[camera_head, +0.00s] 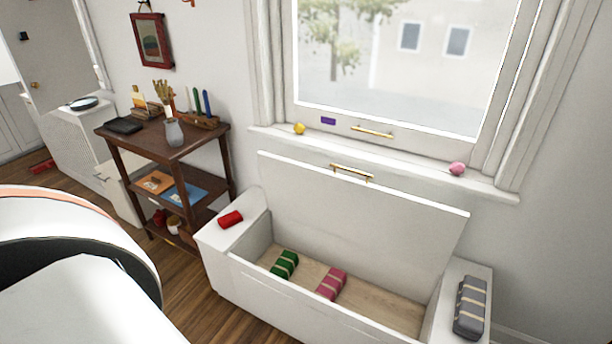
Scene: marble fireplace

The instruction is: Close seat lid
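The seat lid (350,225) is a white panel standing raised at the back of a white bench seat (285,310) under the window. A gold handle (352,172) is on the lid's upper edge. The seat's box is open and its wooden floor shows. A green striped bundle (285,264) and a pink striped bundle (331,284) lie inside. Neither of my grippers shows; only a white part of my body fills the lower left.
A red item (231,219) lies on the seat's left end and a grey strapped bundle (470,308) on its right end. A dark wooden shelf (170,145) stands left of the seat. The windowsill (400,155) runs behind the lid, with small objects on it.

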